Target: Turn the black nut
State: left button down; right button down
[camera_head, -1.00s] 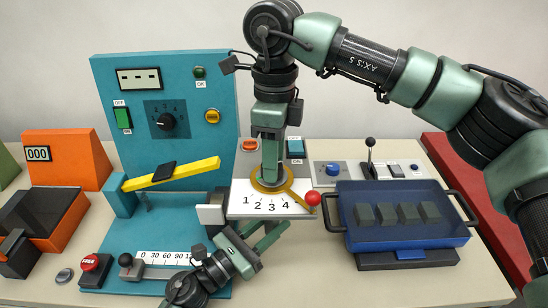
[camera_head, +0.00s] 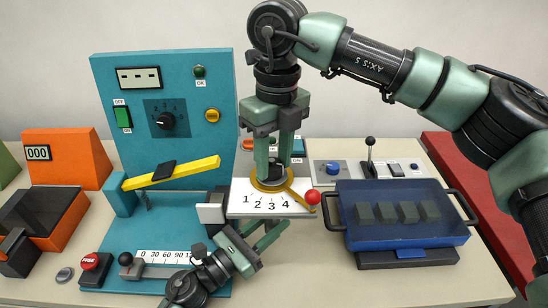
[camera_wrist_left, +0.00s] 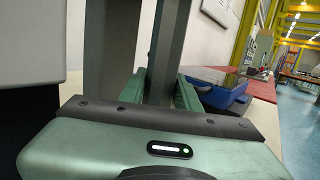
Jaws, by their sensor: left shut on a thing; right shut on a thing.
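The black nut (camera_head: 273,175) sits upright in the middle of a gold ring (camera_head: 257,186) on the white plate numbered 1 to 4. My right gripper (camera_head: 273,168) points straight down from above. It is shut on the nut, one finger on each side, and partly hides it. The ring's gold arm ends in a red ball (camera_head: 313,197) at the plate's right edge. My left gripper (camera_head: 265,238) is below the plate's front edge. In the left wrist view its fingers (camera_wrist_left: 160,92) close on a grey upright bar (camera_wrist_left: 165,50).
A teal panel (camera_head: 210,75) with a yellow bar (camera_head: 195,170) stands left of the nut. A blue tray (camera_head: 350,225) with dark blocks and a black lever (camera_head: 370,150) are to the right. The table front at right is clear.

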pick_arm(q)
jog(key=shift+d, duration=0.1)
pick_arm(e)
jog(key=shift+w+r, duration=0.15)
jog(key=shift+w, duration=0.05)
jog(key=c, duration=1.3)
grip_release()
jog(key=o, duration=0.4)
pick_arm(q)
jog(key=shift+f, duration=0.1)
pick_arm(e)
notch_tip(320, 180, up, 12)
jog(key=shift+w+d, duration=0.15)
jog(key=shift+d, duration=0.1)
notch_tip(320, 180, up, 12)
send_over(276, 161)
jog(key=shift+w+d, duration=0.15)
jog(key=shift+d, duration=0.1)
